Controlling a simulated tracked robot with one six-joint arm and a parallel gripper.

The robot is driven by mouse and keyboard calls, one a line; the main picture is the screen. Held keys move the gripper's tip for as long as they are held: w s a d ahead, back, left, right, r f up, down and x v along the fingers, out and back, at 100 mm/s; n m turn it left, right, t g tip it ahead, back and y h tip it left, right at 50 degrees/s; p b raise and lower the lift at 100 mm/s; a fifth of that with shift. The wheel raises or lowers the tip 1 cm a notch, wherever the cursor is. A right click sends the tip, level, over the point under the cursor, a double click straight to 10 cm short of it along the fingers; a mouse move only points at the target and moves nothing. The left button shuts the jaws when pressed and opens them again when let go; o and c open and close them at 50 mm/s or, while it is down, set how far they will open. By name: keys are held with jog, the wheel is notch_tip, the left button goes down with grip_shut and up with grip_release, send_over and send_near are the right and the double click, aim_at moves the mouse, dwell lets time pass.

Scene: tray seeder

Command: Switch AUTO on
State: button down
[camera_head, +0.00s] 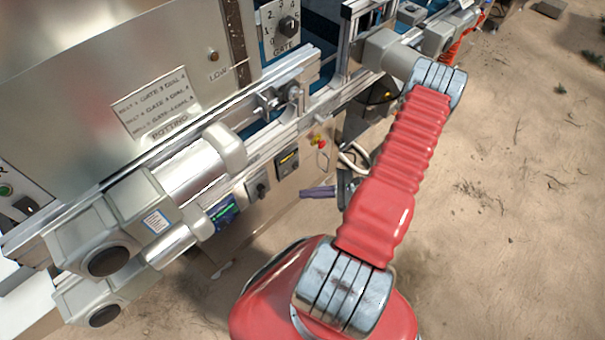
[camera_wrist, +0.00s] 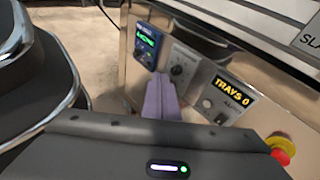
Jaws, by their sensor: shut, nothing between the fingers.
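A panel with a lit TRAYS 0 display (camera_wrist: 231,88) is on the machine's metal side, to the right in the wrist view. My gripper (camera_wrist: 161,84) has purple fingers, shut and empty, in front of the panels. Its fingertips overlap the plate's lower left in the wrist view; contact cannot be told. My gripper also shows in the head view (camera_head: 304,193).
A lit blue-green screen (camera_wrist: 148,46) is left of the knob plate. A red and yellow button (camera_wrist: 280,150) sticks out at right. In the head view, rails and a grey motor housing (camera_head: 192,172) overhang the panels. Open sandy ground (camera_head: 500,240) is at right.

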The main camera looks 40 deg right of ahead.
jog(key=d+f+m+t+h, duration=0.6)
jog(key=d+f+m+h, duration=0.3)
jog(key=d+f+h, duration=0.1)
jog(key=shift+s+f, duration=0.2)
jog(key=shift+f, duration=0.55)
jog(key=shift+w, duration=0.1)
jog(key=w+f, duration=0.1)
jog(key=w, duration=1.2)
jog(key=shift+w+a+f, duration=0.15)
jog(key=shift+w+f, duration=0.2)
jog(key=shift+w+f, duration=0.1)
jog(key=shift+w, duration=0.1)
jog(key=s+f, duration=0.2)
jog(key=s, duration=1.2)
jog(key=shift+d, duration=0.2)
